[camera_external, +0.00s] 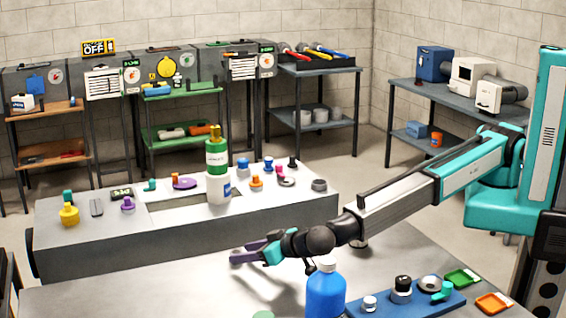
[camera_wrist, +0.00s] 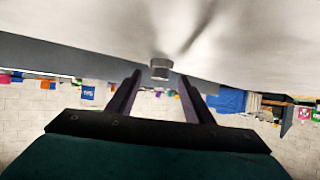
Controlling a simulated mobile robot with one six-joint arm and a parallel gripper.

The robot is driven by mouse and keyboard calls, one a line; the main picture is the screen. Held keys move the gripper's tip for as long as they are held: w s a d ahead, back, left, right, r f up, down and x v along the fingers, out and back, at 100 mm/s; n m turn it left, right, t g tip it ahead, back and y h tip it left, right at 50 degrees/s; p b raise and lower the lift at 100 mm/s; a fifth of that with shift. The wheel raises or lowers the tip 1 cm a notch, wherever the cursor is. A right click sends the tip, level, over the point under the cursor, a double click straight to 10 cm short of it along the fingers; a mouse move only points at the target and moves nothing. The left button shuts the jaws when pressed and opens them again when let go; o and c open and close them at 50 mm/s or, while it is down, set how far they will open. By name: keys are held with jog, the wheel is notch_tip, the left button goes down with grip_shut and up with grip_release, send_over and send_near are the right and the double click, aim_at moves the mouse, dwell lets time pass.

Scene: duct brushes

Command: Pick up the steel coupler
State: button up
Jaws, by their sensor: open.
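The steel coupler (camera_wrist: 160,69) is a short grey cylinder standing on the light table surface. The wrist view is upside down, so it hangs from the top of that picture. It sits centred between the fingers of my gripper (camera_wrist: 160,78), close to the tip line, with clear gaps on both sides. In the external view my gripper (camera_external: 239,251), with purple fingers, is low over the front table and points left. Its fingers are apart. I cannot clearly make out the coupler between them there.
A blue bottle (camera_external: 325,293) and a blue tray (camera_external: 418,304) with small parts stand on the front table. Green (camera_external: 462,278) and orange (camera_external: 494,303) trays lie to the right.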

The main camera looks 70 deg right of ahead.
aim_at(236, 252)
jog(key=p+x, duration=0.1)
jog(key=x, duration=0.2)
jog(key=shift+r, duration=0.15)
jog(key=shift+w+d+f+p, duration=0.2)
jog(key=shift+w+f+p, duration=0.15)
jog(key=shift+w, duration=0.2)
jog(key=shift+c, duration=0.2)
jog(key=c, duration=1)
jog(key=shift+o, duration=0.2)
jog(key=shift+r, duration=0.2)
